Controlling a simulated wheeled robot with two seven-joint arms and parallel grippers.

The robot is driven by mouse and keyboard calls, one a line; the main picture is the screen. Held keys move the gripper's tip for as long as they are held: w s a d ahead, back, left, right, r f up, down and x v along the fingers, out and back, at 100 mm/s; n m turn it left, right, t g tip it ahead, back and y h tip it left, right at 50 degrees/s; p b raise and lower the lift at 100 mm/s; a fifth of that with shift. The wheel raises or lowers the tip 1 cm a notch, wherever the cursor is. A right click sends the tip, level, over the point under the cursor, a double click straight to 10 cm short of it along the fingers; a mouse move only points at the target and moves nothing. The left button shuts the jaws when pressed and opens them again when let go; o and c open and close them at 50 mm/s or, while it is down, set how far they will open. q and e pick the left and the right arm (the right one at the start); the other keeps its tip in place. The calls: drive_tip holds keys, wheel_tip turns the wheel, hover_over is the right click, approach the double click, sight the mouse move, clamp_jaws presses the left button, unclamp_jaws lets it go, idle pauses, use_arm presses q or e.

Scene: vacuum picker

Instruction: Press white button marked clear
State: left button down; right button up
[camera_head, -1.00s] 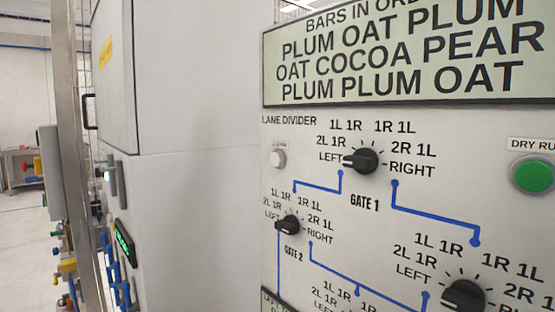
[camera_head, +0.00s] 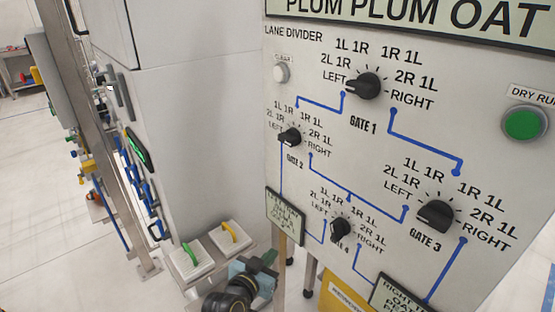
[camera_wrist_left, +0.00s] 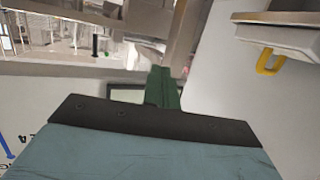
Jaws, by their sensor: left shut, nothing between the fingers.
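The white clear button (camera_head: 281,73) is a small round cap at the upper left of the lane divider panel (camera_head: 400,135), under a small label. It is left of the Gate 1 knob (camera_head: 363,86). Nothing touches it in the head view. My left gripper (camera_head: 268,262) shows at the bottom of the head view, well below the button and below the panel's lower left corner. In the left wrist view its dark green fingers (camera_wrist_left: 163,88) are together with nothing between them. The button does not show in the left wrist view. My right gripper is in neither view.
A green dry run button (camera_head: 525,123) is at the panel's right. More black knobs sit lower: Gate 2 (camera_head: 290,137), Gate 3 (camera_head: 436,215) and Gate 4 (camera_head: 341,229). Two pale plates with a green handle (camera_head: 191,254) and a yellow handle (camera_head: 229,232) are beside my left gripper.

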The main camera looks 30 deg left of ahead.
sight(279, 74)
use_arm(q)
drive_tip(key=w+a+r+n+t+y+p, duration=0.1)
drive_tip(key=a+r+t+p, duration=0.15)
drive_tip(key=r, duration=1.05)
drive_tip(key=a+r+t+y+p, duration=0.1)
drive_tip(key=r+t, duration=0.2)
drive_tip(key=r, duration=0.9)
drive_tip(key=s+a+r+t+y+p, duration=0.1)
drive_tip(key=s+r+t, duration=0.1)
drive_tip(key=r, duration=0.7)
drive_tip(key=s+a+r+n+t+y+p, duration=0.1)
drive_tip(key=s+r, duration=0.3)
drive_tip(key=r, duration=0.6)
drive_tip(key=shift+s+t, duration=0.2)
drive_tip(key=shift+t, duration=0.25)
drive_tip(key=shift+w, duration=0.1)
drive_tip(key=w+d, duration=0.3)
drive_tip(key=w, duration=0.5)
drive_tip(key=shift+d, duration=0.15)
